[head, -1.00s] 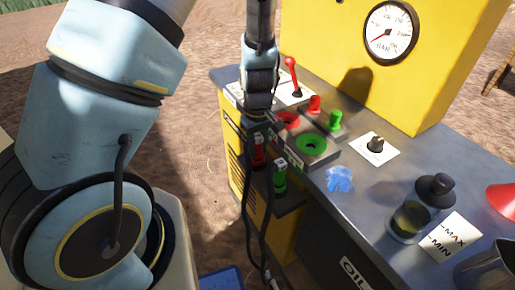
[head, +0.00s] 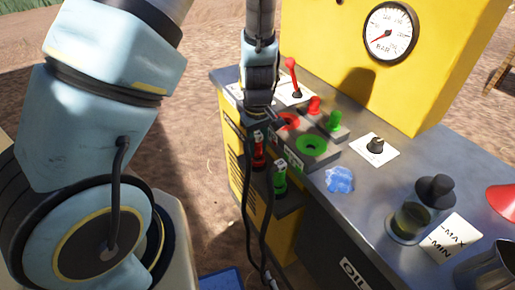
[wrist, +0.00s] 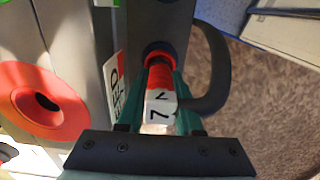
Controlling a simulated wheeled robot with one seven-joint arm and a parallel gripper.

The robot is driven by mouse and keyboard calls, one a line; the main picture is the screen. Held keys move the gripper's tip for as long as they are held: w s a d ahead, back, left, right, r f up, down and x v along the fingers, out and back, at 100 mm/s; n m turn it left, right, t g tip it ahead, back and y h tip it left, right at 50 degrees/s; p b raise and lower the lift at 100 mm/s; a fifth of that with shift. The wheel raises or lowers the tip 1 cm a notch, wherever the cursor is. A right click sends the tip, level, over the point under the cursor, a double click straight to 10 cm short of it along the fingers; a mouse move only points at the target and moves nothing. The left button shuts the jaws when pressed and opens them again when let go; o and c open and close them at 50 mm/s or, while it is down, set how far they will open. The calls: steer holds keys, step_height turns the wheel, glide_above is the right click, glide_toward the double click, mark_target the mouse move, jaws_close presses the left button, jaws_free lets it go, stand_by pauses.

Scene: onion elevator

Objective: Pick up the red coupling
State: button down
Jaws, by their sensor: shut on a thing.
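The red coupling (head: 259,154) hangs upright in a holder at the left front of the console, with a black hose below it. In the wrist view the red coupling (wrist: 160,69) shows a red body and a white marked end. My gripper (head: 259,132) is above it, pointing down. Its teal fingers lie on both sides of the white end, shut on it. The coupling's lower part sits in a dark round opening of the holder.
The green coupling (head: 280,180) hangs close to the right. The red ring (head: 289,121) and green ring (head: 313,146) are on the panel beside my gripper. A red-knobbed lever (head: 292,72) stands behind.

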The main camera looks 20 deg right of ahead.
step_height(320, 180, up, 17)
steer(key=shift+p, duration=0.35)
stand_by(0.8)
